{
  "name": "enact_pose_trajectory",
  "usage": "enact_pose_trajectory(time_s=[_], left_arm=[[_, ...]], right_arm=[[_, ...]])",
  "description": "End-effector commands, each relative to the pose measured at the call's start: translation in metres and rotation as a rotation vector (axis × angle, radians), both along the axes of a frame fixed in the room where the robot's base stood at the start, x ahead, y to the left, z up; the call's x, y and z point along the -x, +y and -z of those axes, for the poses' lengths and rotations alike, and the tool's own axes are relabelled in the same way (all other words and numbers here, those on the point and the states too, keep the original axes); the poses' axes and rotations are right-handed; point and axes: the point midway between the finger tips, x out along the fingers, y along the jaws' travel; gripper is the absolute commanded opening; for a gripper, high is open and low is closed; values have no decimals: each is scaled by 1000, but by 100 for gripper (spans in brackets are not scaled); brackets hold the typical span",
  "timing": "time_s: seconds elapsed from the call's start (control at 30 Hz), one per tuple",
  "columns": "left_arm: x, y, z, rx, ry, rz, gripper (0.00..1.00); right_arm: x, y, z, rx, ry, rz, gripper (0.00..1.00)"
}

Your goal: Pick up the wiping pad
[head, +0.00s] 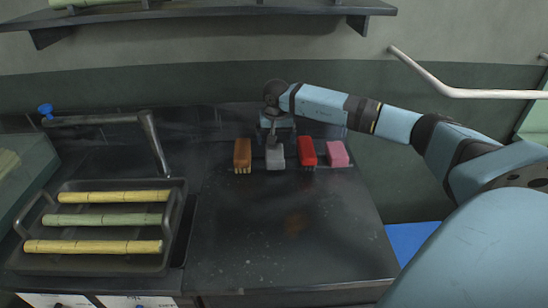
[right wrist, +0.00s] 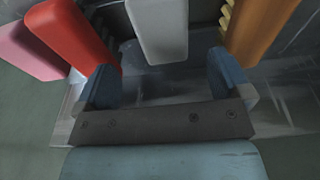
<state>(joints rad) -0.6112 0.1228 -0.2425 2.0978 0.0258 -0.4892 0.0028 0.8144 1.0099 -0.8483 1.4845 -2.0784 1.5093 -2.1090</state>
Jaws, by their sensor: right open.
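Several block-like cleaning items stand in a row on the dark counter. A grey block (head: 276,157) is second from the left; it could be the wiping pad, but I cannot be sure by looks. It also shows in the right wrist view (right wrist: 160,28), ahead of and between my fingers. My right gripper (head: 278,124) is open and empty, just behind the grey block in the head view. In the right wrist view my two blue fingers (right wrist: 165,82) are spread, with bare counter between them. My left gripper is not in view.
An orange-brown brush (head: 242,154) stands left of the grey block. A red brush (head: 307,152) and a pink block (head: 338,153) stand to its right. A dark tray (head: 100,228) with cane pieces sits at left. The front counter (head: 290,250) is clear. A shelf (head: 210,13) hangs above.

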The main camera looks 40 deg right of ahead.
Motion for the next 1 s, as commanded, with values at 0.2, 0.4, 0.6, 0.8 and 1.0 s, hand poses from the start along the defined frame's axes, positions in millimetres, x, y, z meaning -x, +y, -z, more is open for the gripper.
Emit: enact_pose_trajectory(time_s=[0.2, 0.4, 0.6, 0.8, 1.0], left_arm=[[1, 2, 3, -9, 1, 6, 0], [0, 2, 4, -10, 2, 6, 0], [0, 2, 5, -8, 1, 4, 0], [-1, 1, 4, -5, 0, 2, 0], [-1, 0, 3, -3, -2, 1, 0]], right_arm=[[-3, -1, 22, -2, -1, 1, 96], [-4, -1, 37, -3, 2, 1, 96], [-7, -3, 67, -4, 2, 2, 96], [-9, -4, 75, -4, -2, 0, 96], [-8, -4, 74, -3, -1, 1, 70]])
